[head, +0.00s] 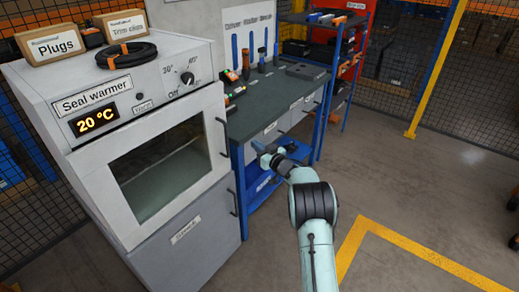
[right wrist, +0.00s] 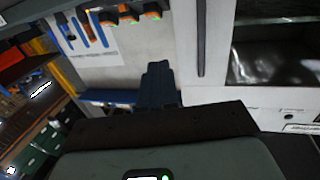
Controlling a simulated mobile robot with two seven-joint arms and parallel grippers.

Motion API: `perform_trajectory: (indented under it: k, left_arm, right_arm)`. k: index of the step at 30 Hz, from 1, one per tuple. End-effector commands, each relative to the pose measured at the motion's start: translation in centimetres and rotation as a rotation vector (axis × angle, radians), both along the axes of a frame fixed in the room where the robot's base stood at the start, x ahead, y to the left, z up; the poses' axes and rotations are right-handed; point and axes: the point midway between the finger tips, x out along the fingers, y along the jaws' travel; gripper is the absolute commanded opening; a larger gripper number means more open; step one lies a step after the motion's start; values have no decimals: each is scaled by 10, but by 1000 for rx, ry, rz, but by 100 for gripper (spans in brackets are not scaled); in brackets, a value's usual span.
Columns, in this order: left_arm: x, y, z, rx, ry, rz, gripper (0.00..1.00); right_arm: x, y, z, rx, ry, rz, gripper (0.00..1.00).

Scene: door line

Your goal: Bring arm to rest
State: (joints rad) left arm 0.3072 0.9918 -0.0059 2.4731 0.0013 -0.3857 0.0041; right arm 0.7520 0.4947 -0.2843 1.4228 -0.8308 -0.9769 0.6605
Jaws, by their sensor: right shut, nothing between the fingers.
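My right arm reaches forward in the head view, pale teal with a black joint. Its right gripper (head: 262,150) is in front of the workbench, to the right of the seal warmer (head: 137,110). In the right wrist view the dark fingers of the right gripper (right wrist: 158,75) are together, with nothing between them. The warmer's window door (head: 160,167) is shut, and its display reads 20 °C. My left gripper is not in either view.
A workbench (head: 268,104) with hand tools stands right of the warmer. Boxes marked Plugs (head: 53,45) and Trim clips (head: 120,24) and a black coil (head: 126,56) sit on the warmer. Open floor (head: 400,190) with yellow lines lies to the right.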

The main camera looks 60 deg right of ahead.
Motion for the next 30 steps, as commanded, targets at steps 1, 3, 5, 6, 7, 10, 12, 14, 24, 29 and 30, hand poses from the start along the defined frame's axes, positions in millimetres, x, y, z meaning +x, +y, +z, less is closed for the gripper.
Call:
perform_trajectory:
  k: [1, 3, 5, 6, 7, 10, 12, 14, 24, 29, 30]
  left_arm:
    - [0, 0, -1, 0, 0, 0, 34]
    - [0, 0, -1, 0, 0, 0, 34]
    - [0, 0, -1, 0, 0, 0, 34]
    - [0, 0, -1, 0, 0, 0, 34]
    - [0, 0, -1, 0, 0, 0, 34]
    - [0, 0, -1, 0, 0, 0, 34]
    - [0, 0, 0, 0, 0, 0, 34]
    - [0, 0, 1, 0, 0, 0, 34]
    - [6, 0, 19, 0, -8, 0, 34]
    - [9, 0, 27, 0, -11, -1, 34]
    - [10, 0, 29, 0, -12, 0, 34]
  right_arm:
    - [-4, 0, 0, 0, 0, 0, 0]
    - [-7, 1, 0, -1, 0, 0, 0]
    - [-8, 1, 0, -1, 0, 0, 0]
    - [-8, 1, 0, -1, 0, 0, 0]
    - [-8, 1, 0, -1, 0, 1, 0]
    - [-7, 1, 0, 0, 1, 1, 0]
    - [-6, 4, -6, 12, 7, -1, 0]
    - [-2, 10, -20, 38, 22, -5, 0]
    - [7, 139, -205, 380, 338, -54, 0]
    - [-21, 232, -281, 522, 566, -40, 0]
    - [-31, 256, -297, 552, 627, -34, 0]
